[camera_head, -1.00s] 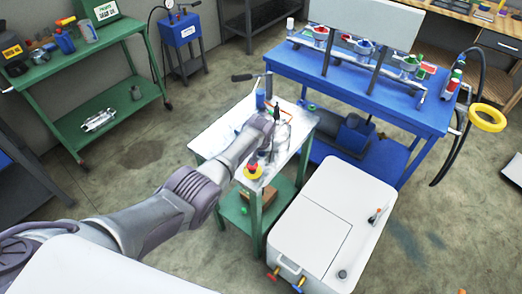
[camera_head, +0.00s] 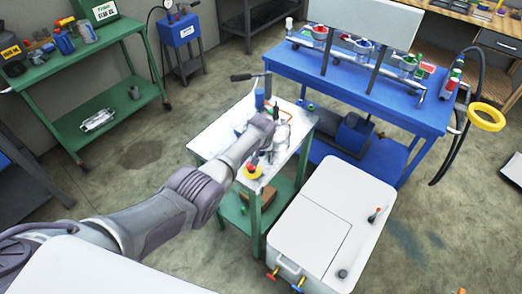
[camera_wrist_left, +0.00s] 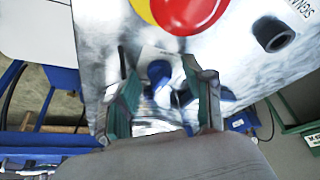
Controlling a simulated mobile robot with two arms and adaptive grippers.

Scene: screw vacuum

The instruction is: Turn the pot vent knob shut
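A silver metal pot (camera_head: 283,131) stands on the small white-topped table, partly hidden behind my left wrist in the head view. In the left wrist view, my left gripper (camera_wrist_left: 159,76) is open, its two green-grey fingers apart. Shiny metal and a blue knob-like part (camera_wrist_left: 160,72) show between the fingers. I cannot tell whether either finger touches it, or whether it is the vent knob. In the head view the fingers are mostly hidden by my wrist. My right gripper is in neither view.
A red and yellow button (camera_head: 251,171) sits on the front of the small table (camera_head: 212,142), close to my left arm. A white chest (camera_head: 330,215) stands to the right. A blue bench (camera_head: 400,108) is behind. A green shelf cart (camera_head: 110,105) is at the left.

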